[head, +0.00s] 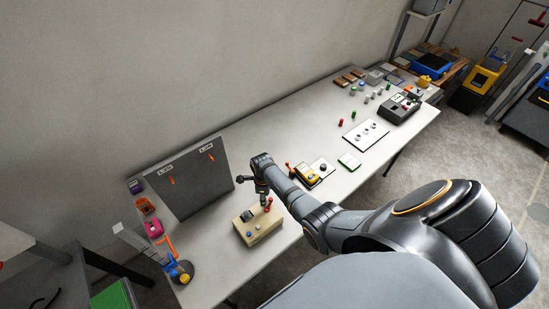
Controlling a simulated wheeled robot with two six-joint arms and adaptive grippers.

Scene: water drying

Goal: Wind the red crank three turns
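A beige box (252,235) sits on the white table, with a black part and small coloured buttons on its top. The red crank (269,204) shows as a small red piece at the box's upper right edge. My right gripper (264,200) points down over that edge, right beside the red crank. It is too small in the picture to tell whether its fingers are open, shut or touching the crank. My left gripper is out of view.
A dark upright panel (190,180) stands behind the box. A blue and orange device (178,266) is at left. A white plate (366,135) and a dark machine (399,109) stand farther right.

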